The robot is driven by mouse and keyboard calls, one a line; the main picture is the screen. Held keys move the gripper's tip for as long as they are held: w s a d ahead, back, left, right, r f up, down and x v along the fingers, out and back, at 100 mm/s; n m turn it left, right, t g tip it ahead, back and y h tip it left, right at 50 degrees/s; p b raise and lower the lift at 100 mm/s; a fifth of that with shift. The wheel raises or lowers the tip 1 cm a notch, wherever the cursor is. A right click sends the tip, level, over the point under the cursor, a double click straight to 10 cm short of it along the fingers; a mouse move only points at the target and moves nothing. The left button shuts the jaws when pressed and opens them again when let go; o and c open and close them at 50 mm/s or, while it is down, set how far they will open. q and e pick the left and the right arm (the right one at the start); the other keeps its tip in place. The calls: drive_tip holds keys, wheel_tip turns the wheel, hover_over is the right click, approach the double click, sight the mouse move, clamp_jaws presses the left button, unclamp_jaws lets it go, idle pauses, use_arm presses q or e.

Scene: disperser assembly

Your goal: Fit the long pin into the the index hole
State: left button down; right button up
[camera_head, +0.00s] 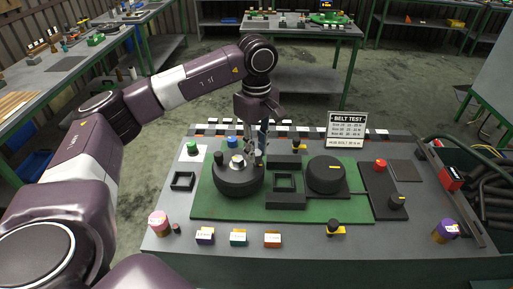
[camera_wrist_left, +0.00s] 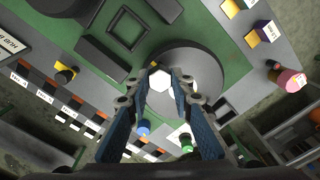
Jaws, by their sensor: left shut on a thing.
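My left gripper (camera_head: 254,150) points down over the right-hand side of the round black disc (camera_head: 238,184). It is shut on a slim part that I take to be the long pin, but the fingers mostly hide it. In the left wrist view the fingertips (camera_wrist_left: 160,76) stand in front of the disc (camera_wrist_left: 205,62), with a pale six-sided hub (camera_wrist_left: 159,81) showing between them. I cannot make out the index hole, nor whether the pin touches the disc. My right gripper is not in view.
A square black frame (camera_head: 285,183) and a black drum (camera_head: 326,174) stand right of the disc on the green mat (camera_head: 300,213). A green knob (camera_head: 192,147) is behind left. Small coloured blocks (camera_head: 238,238) line the front. A BELT TEST sign (camera_head: 346,129) stands at the back.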

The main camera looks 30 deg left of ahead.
use_arm(q)
drive_tip(key=shift+f+b, duration=0.75)
drive_tip(key=shift+f, duration=0.35)
drive_tip(key=c, duration=1.6)
unclamp_jaws()
wheel_tip(320, 180, up, 12)
drive_tip(key=shift+r, duration=0.1)
